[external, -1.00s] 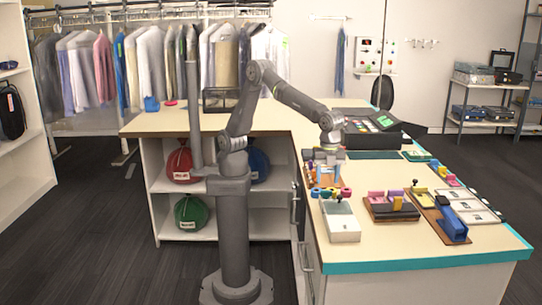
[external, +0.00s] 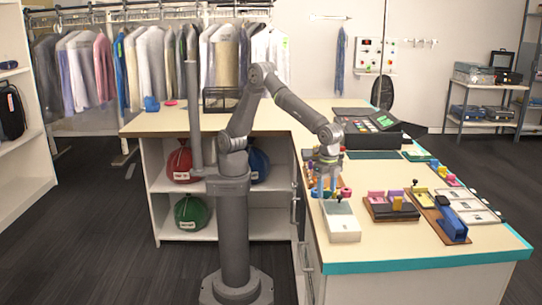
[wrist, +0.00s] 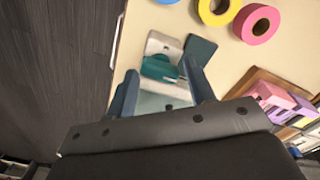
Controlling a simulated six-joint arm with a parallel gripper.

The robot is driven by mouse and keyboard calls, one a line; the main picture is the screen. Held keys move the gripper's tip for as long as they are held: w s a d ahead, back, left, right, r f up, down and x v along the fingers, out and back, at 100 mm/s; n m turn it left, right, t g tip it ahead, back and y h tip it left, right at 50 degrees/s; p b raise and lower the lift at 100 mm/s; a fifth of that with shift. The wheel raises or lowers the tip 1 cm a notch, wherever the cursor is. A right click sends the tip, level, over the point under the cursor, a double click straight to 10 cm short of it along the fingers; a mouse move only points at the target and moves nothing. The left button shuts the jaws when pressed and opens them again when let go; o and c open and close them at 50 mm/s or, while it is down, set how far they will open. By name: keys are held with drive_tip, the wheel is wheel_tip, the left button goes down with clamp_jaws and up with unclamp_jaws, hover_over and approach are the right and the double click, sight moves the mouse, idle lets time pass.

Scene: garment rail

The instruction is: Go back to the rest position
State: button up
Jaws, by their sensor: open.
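The counter (external: 400,250) has a teal front edge. A brown tray (external: 390,213) with coloured blocks and a blue stapler-like tool (external: 452,227) stand to the right. Tape rolls, one pink (wrist: 256,24), lie near my gripper. A payment terminal (external: 375,125) is behind.

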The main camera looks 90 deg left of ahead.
drive_tip(key=n, duration=0.4)
drive_tip(key=shift+n, duration=0.3)
drive_tip(key=n, duration=0.5)
idle(0.3)
